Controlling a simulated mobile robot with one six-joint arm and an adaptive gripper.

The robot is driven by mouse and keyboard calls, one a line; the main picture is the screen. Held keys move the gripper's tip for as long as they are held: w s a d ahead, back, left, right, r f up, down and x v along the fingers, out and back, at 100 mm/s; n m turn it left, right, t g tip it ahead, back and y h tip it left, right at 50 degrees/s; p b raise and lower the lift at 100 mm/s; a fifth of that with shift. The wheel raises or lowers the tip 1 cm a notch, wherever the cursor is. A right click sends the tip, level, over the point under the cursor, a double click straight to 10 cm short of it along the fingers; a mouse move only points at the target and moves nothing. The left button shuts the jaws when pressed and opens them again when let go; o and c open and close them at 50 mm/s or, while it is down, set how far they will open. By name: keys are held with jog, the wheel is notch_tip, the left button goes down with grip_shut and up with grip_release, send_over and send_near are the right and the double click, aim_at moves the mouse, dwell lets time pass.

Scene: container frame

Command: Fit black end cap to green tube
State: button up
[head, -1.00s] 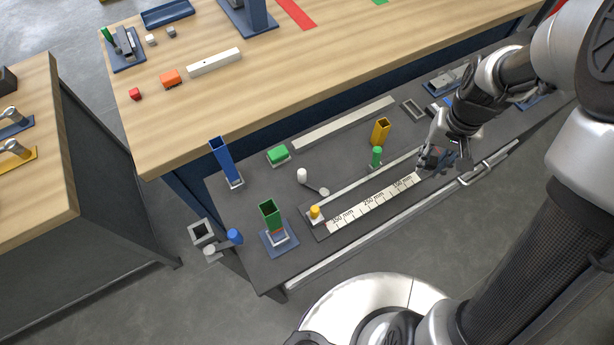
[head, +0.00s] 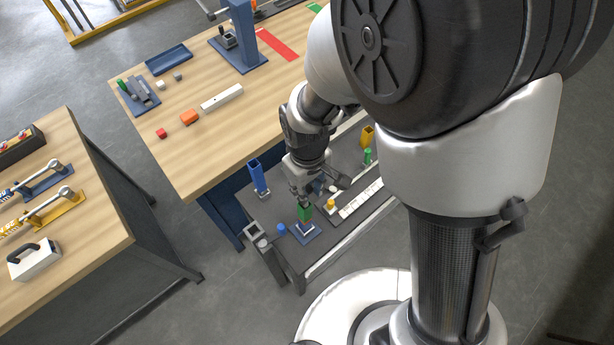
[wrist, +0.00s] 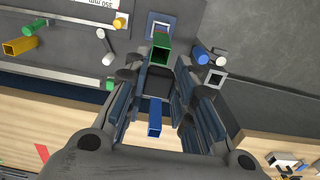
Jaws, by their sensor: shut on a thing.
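The green square tube (head: 305,213) stands upright in a holder on a blue base plate on the lower dark bench. In the wrist view its open end (wrist: 160,50) faces me, just beyond my fingertips. My gripper (head: 303,193) is above the tube in the head view. In the wrist view my gripper (wrist: 158,84) is shut on the black end cap (wrist: 157,83), a dark square piece between the blue-grey fingers. The cap appears beside the tube's opening, apart from it; the exact height gap cannot be told.
A blue square tube (head: 258,177) stands upright close by, also in the wrist view (wrist: 155,118). A blue knobbed part (head: 281,229) and a grey square ring (head: 254,230) are near the bench end. A yellow tube (head: 367,136) stands farther right. The wooden bench (head: 200,150) rises behind.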

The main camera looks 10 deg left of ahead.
jog(key=shift+s+a+f+b, duration=0.1)
jog(key=shift+f+b, duration=2.05)
jog(key=shift+f, duration=0.6)
jog(key=shift+f+b, duration=0.65)
jog(key=shift+b, duration=0.05)
jog(key=o, duration=0.8)
jog(key=shift+o, duration=0.5)
jog(key=o, duration=0.5)
jog(key=shift+r+p, duration=2.7)
jog(key=shift+r, duration=0.85)
